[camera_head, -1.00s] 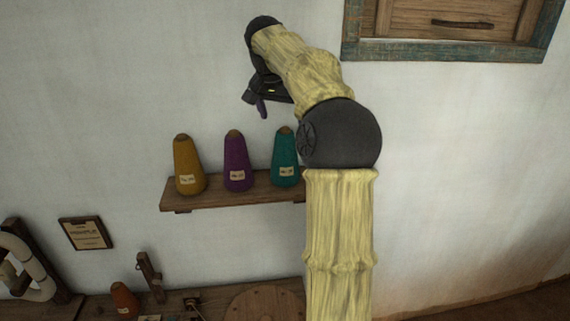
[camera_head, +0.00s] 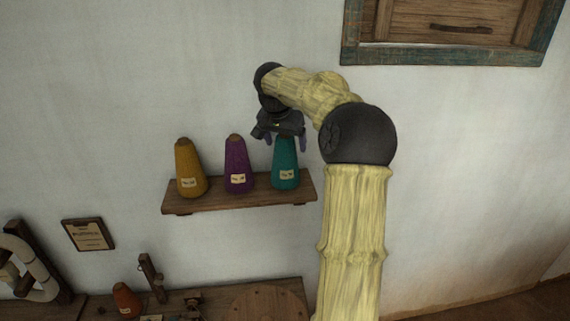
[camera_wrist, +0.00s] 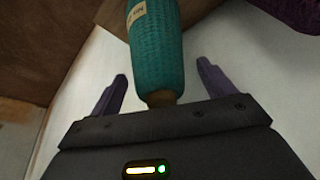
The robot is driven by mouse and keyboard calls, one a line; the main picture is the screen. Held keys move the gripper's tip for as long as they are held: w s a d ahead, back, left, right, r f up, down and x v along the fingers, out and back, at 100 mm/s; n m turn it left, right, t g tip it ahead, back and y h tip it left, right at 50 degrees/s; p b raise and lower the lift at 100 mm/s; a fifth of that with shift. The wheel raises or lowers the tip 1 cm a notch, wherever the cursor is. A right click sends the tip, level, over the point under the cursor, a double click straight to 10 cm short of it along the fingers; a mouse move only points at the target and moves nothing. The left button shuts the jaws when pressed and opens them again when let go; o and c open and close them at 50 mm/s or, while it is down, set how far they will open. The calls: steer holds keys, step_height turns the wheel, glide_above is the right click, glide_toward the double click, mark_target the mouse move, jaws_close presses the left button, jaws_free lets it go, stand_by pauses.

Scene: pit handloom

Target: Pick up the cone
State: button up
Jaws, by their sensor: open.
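Three yarn cones stand upright on a wall shelf (camera_head: 238,197): a mustard cone (camera_head: 188,170) on the left, a purple cone (camera_head: 236,166) in the middle and a teal cone (camera_head: 285,172) on the right. Each has a pale label. My gripper (camera_head: 285,143) is open, its purple fingers on either side of the teal cone's top in the head view. The wrist view shows the teal cone (camera_wrist: 157,50) between the open fingers (camera_wrist: 160,85), its brown tip close to the palm. I cannot see either finger touching it. The teal cone's top is hidden in the head view.
The purple cone (camera_wrist: 290,12) shows at the wrist view's upper right corner. A framed wooden shutter (camera_head: 450,30) is at the upper right. A clipboard (camera_head: 88,234) hangs at lower left. Below, a bench holds a rust cone (camera_head: 126,300) and a round wooden disc (camera_head: 265,303).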

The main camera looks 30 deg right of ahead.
steer(key=x, duration=0.2)
steer(key=shift+d+f, duration=0.15)
steer(key=shift+f, duration=0.1)
steer(key=c, duration=1.5)
steer(key=shift+r, duration=0.15)
step_height(320, 180, up, 10)
steer(key=shift+f, duration=0.1)
steer(key=shift+w, duration=0.1)
